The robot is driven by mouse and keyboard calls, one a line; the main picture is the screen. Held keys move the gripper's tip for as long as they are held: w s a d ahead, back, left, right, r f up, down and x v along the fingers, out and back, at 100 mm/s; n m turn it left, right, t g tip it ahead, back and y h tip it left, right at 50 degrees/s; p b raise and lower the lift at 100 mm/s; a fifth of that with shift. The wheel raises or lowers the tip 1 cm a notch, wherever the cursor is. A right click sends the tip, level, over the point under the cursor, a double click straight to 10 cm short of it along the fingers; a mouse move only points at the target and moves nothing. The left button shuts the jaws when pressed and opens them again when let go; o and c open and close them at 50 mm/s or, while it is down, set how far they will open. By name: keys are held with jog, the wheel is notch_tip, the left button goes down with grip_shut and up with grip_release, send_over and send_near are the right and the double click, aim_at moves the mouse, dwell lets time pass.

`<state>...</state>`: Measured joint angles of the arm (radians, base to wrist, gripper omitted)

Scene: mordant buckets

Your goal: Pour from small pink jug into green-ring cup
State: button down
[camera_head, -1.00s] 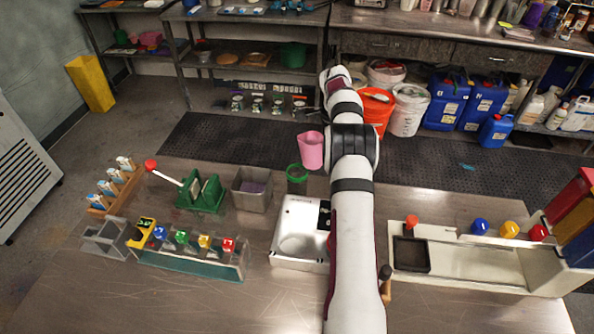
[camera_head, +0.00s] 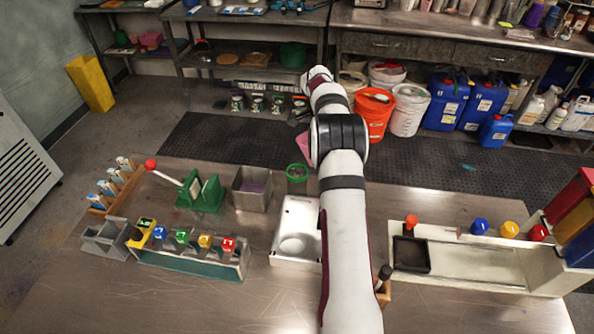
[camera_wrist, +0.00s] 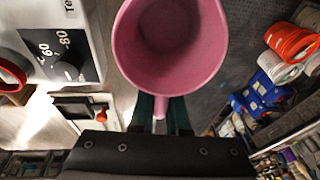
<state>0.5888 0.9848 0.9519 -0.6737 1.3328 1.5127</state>
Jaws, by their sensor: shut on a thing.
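The small pink jug (camera_wrist: 170,75) is in my gripper (camera_wrist: 160,112), whose dark green fingers are shut on its handle. The wrist view looks into its wide mouth; I cannot tell how much it holds. In the head view only a slanted pink edge of the jug (camera_head: 301,143) shows beside my arm, which hides the rest and my gripper. The green-ring cup (camera_head: 296,173) stands at the table's far edge, just below and left of the jug in the picture. The jug appears above and beyond the cup, apart from it.
A grey metal bin (camera_head: 252,190) stands close left of the cup. A white hotplate-like device (camera_head: 297,250) is nearer, partly behind my arm. A long white tray (camera_head: 470,265) lies right.

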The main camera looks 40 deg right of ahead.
jog(key=shift+r+h, duration=0.2)
jog(key=shift+h, duration=0.2)
dwell(0.7)
jog(key=shift+d+f+g+h, duration=0.1)
jog(key=shift+f+g+h, duration=0.25)
jog(key=shift+h, duration=0.55)
dwell(1.7)
jog(key=shift+g+h, duration=0.45)
jog(key=shift+h, duration=1.05)
dwell(2.8)
